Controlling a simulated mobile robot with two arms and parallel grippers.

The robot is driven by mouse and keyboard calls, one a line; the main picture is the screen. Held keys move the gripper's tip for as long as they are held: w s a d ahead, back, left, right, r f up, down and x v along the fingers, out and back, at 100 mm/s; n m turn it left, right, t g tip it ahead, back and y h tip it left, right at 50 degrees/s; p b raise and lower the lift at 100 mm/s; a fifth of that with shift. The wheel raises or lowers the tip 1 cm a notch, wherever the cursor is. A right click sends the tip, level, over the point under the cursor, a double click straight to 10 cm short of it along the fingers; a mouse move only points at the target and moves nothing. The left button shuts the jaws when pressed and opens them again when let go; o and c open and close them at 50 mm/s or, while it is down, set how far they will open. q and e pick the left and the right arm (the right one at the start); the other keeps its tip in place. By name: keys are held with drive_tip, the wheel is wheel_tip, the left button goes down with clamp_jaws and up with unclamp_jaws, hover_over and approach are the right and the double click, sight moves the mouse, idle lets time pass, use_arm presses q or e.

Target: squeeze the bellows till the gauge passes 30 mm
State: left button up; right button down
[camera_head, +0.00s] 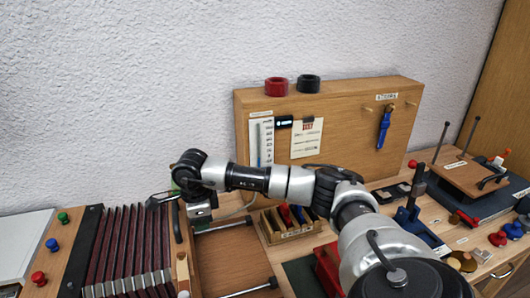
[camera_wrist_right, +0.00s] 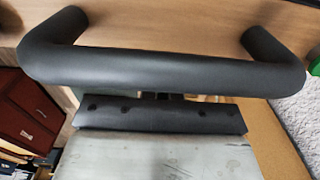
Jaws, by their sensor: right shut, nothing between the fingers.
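The bellows (camera_head: 127,240), with dark red folds, stands at the lower left of the head view between wooden end boards. A dark bar handle (camera_head: 177,222) is on its right board; the handle (camera_wrist_right: 160,55) spans the top of the right wrist view. The gauge (camera_head: 261,143) is a white scale with a blue column on the upright wooden panel; its reading is too small to tell. My right gripper (camera_head: 156,200) is shut and empty, above the right side of the bellows. In the wrist view its dark fingers (camera_wrist_right: 160,115) are just below the handle, not around it. My left gripper is out of view.
The upright panel (camera_head: 345,90) carries red and black rings on top and a blue tool. A compartment tray (camera_head: 290,238) with tools stands right of the bellows. Metal rods flank a wooden base beside it. Blue, green and red knobs sit on the left board. The right bench holds clamps and knobs.

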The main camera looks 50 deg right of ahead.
sight(186, 223)
drive_tip(key=shift+a+f, duration=0.1)
drive_tip(key=shift+f, duration=0.05)
idle(0.3)
drive_tip(key=shift+w+a, duration=0.4)
drive_tip(key=shift+a, duration=0.15)
drive_tip(key=shift+w+a+b, duration=0.4)
drive_tip(key=shift+a+b, duration=0.1)
drive_tip(key=shift+a, duration=0.25)
idle(2.9)
drive_tip(key=shift+w+a+b, duration=0.1)
drive_tip(key=shift+a+b, duration=0.05)
drive_tip(key=shift+b, duration=0.3)
idle(2.8)
